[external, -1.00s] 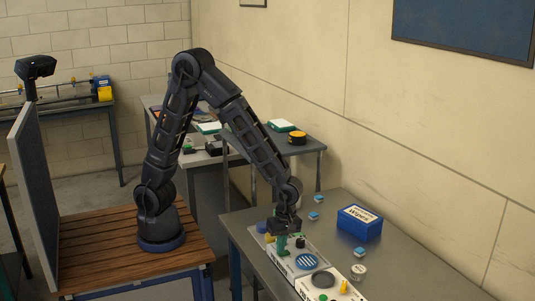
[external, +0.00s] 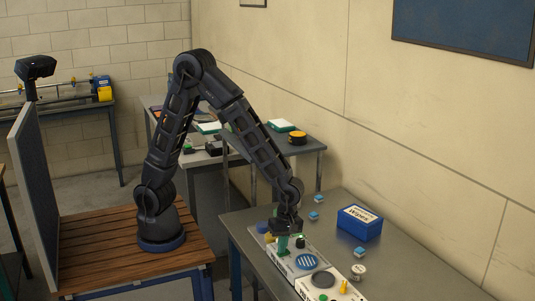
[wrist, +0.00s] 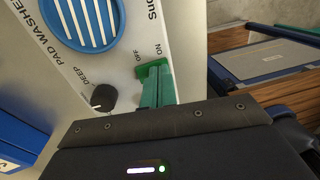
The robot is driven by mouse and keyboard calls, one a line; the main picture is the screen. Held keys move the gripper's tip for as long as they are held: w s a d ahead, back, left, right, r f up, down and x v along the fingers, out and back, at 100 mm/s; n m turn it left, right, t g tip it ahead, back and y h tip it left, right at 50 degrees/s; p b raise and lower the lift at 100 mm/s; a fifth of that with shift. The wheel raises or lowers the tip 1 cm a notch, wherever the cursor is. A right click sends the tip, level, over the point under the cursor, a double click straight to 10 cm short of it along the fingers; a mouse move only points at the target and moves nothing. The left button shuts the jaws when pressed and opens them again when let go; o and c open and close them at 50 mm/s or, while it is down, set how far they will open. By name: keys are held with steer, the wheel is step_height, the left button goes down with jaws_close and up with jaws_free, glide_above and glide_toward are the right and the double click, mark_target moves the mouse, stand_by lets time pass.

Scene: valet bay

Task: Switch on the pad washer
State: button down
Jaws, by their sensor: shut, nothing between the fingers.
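The pad washer (external: 290,262) is a pale box on the grey bench, with a round blue-striped grille (external: 306,262). In the wrist view its white panel (wrist: 118,58) carries the words PAD WASHER, a black knob (wrist: 103,98) beside DEEP, and OFF and ON labels. My gripper (external: 282,250) points down at the panel with its green fingers together and empty. In the wrist view the fingertips (wrist: 153,76) are right beside the OFF and ON labels.
A second pale unit (external: 325,287) with a yellow lever (external: 343,286) adjoins the washer in front. A blue wipes box (external: 358,223), small blue-and-white blocks (external: 314,216) and a round white tin (external: 358,271) lie to the right. Bare bench (external: 400,276) extends along the wall.

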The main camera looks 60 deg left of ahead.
steer(key=shift+w+r, duration=0.15)
steer(key=shift+w, duration=0.25)
steer(key=shift+r, duration=0.1)
step_height(320, 180, up, 14)
steer(key=s, duration=0.1)
steer(key=shift+s, duration=0.35)
stand_by(0.6)
steer(key=a+r+m+t, duration=0.1)
steer(key=a+r+m, duration=0.2)
steer(key=a, duration=0.5)
steer(key=a+r+m+t+h, duration=0.1)
steer(key=a+r+m, duration=0.2)
steer(key=a, duration=0.4)
steer(key=a+r+m+t, duration=0.15)
steer(key=a+r, duration=0.25)
steer(key=a, duration=0.4)
steer(key=s+a+m+t, duration=0.1)
steer(key=s+a+m, duration=0.4)
steer(key=a, duration=0.3)
steer(key=s+a+r+m+t+y, duration=0.1)
steer(key=s+a+m, duration=0.4)
steer(key=a, duration=0.3)
steer(key=shift+s+a+r, duration=0.15)
steer(key=shift+s+a, duration=0.1)
